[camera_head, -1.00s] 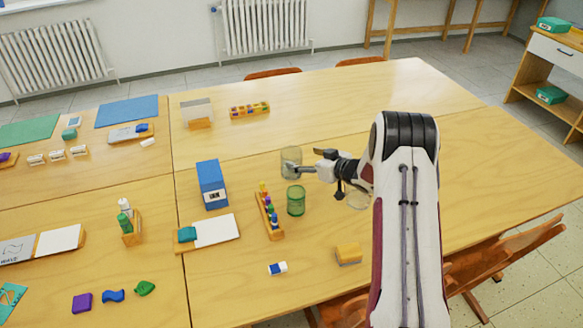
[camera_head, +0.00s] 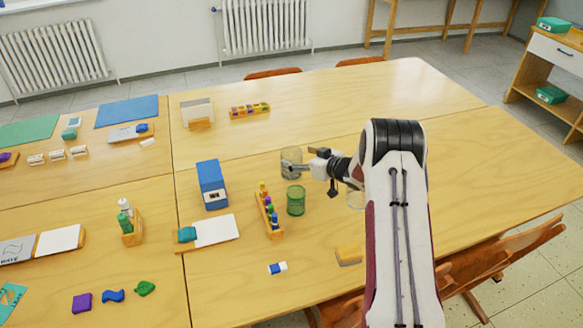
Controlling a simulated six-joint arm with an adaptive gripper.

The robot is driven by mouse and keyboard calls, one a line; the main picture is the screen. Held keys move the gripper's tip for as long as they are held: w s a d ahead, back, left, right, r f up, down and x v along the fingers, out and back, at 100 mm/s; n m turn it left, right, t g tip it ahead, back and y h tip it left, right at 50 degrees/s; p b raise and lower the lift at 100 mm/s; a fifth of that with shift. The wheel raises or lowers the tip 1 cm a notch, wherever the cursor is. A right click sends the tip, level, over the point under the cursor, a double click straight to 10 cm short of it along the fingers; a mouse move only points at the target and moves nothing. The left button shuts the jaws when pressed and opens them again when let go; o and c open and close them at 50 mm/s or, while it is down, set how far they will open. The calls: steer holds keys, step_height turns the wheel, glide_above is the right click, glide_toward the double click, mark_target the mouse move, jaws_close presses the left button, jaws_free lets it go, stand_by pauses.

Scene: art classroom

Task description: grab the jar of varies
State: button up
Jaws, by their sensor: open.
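A clear glass jar (camera_head: 290,158) stands upright on the table, left of my gripper. A green glass jar (camera_head: 296,201) stands just in front of it. A third, pale clear jar (camera_head: 355,199) is partly hidden behind my arm. I cannot read any label, so I cannot tell which one is the jar of varies. My gripper (camera_head: 311,163) is open and points left, with its fingertips close to the clear jar. One finger overlaps the jar's edge in the picture; I cannot tell whether they touch.
A wooden rack with colored pieces (camera_head: 269,213) stands left of the green jar. A blue box (camera_head: 212,184) is farther left. A yellow block (camera_head: 349,255) and a small eraser (camera_head: 278,268) lie nearer the front. The right tabletop is clear.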

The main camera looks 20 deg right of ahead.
mark_target(285, 153)
steer(key=shift+x, duration=2.4)
steer(key=shift+s+f, duration=0.1)
steer(key=shift+f, duration=0.05)
steer(key=c, duration=1.7)
